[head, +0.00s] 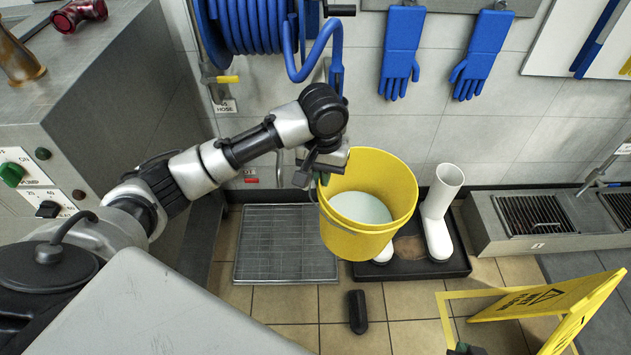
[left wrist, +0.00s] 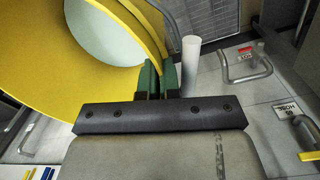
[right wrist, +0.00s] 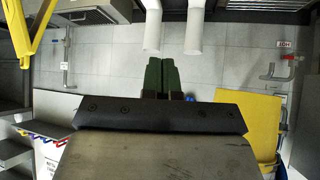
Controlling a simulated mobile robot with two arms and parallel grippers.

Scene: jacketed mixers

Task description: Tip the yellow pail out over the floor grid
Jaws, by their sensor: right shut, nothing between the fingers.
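The yellow pail (head: 360,240) hangs in the air in the head view, roughly upright, to the right of the floor grid and in front of the white boots. Pale liquid (head: 361,208) shows inside it. My left gripper (head: 323,172) is shut on the left side of its rim; the left wrist view shows the green fingers (left wrist: 158,78) pinching the yellow wall. The floor grid (head: 286,245) is a grey metal grating in the tiled floor; part of it shows in the left wrist view (left wrist: 210,18). My right gripper (right wrist: 172,76) is shut and empty.
White boots (head: 438,215) stand on a black tray (head: 425,262) behind the pail. A yellow floor sign (head: 545,300) stands at the right. A small black object (head: 357,311) lies on the tiles. A steel cabinet (head: 80,110) is at the left; a blue hose reel (head: 250,25) hangs above the grid.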

